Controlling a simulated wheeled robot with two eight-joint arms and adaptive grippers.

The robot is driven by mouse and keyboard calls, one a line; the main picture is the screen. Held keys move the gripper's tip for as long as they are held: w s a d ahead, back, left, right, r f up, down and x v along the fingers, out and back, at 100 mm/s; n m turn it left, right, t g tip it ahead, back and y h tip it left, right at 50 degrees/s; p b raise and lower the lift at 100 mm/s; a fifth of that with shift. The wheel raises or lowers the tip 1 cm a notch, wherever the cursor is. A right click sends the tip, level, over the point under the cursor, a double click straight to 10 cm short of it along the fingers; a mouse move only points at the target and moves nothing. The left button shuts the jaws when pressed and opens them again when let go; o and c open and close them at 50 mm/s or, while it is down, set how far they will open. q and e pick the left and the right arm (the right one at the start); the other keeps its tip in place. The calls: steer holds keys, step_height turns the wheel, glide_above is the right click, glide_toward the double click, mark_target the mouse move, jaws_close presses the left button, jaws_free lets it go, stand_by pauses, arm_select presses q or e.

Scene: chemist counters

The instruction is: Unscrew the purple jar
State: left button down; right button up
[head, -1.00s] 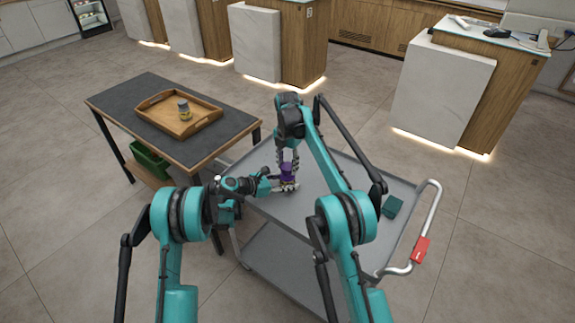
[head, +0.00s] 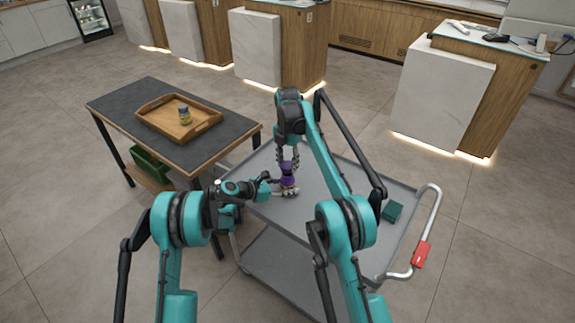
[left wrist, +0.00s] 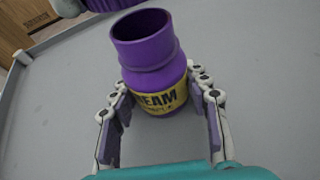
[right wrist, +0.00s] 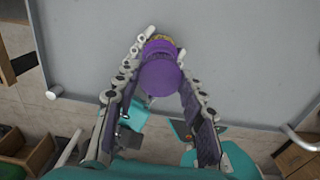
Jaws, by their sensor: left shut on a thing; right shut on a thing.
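The purple jar (left wrist: 150,70) with a yellow label stands on the grey cart top between my left gripper's fingers (left wrist: 160,110). Its neck is bare and open in the left wrist view. My left gripper (head: 274,190) is shut around the jar's body. The purple lid (right wrist: 161,76) is held between the fingertips of my right gripper (right wrist: 160,72), which points down over the cart. The lid's ridged edge also shows at the top of the left wrist view (left wrist: 106,4), apart from the neck. In the head view, fingers partly hide the jar.
The grey cart (head: 325,225) has a raised rim and a handle with a red piece (head: 421,254).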

mark_target(288, 165)
steer(key=shift+r, duration=1.55)
arm_select(q)
steer(key=c, duration=0.7)
jaws_free()
